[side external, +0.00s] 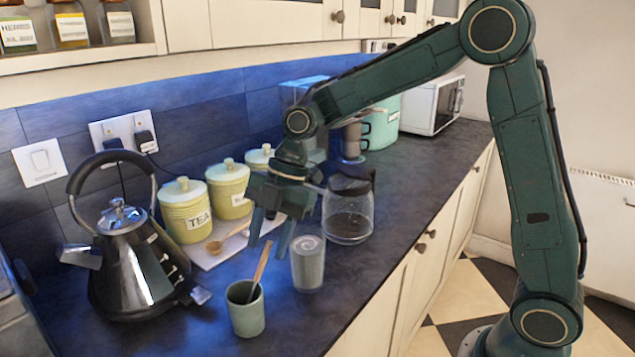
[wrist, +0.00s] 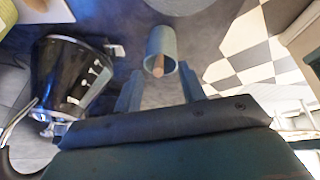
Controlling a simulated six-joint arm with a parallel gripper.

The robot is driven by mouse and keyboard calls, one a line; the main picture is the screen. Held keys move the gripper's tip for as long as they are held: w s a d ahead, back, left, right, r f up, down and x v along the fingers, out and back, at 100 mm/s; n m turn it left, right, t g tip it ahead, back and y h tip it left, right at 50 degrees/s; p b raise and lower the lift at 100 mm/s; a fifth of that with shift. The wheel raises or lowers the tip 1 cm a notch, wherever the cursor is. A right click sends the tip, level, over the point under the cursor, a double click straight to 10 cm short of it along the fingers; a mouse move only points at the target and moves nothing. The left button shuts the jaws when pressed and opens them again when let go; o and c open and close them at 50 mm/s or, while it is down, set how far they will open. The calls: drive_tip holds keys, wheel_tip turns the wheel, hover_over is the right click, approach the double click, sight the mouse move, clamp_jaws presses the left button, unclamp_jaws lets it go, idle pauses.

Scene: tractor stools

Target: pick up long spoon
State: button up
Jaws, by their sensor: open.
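A long wooden-handled spoon (side external: 261,264) stands tilted in a small green cup (side external: 246,317) near the counter's front. Its lower end is hidden inside the cup. My gripper (side external: 268,243) is open and empty, pointing down just above the handle's top. In the wrist view the cup (wrist: 153,45) and the handle's end (wrist: 158,68) lie ahead of and between the two fingers of my gripper (wrist: 159,72). I cannot tell whether the fingers touch the handle. A shorter wooden spoon (side external: 216,246) lies on a white board (side external: 208,262) behind.
A glass (side external: 308,264) stands right of the cup, close to the fingers. A glass coffee pot (side external: 348,222) is behind it. A black kettle (side external: 135,265) stands to the left. Several green canisters (side external: 186,212) line the back. Bare counter (side external: 290,325) lies in front.

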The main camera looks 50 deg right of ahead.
sight(258, 279)
drive_tip(key=shift+f, duration=0.1)
drive_tip(key=shift+x, duration=2.5)
clamp_jaws()
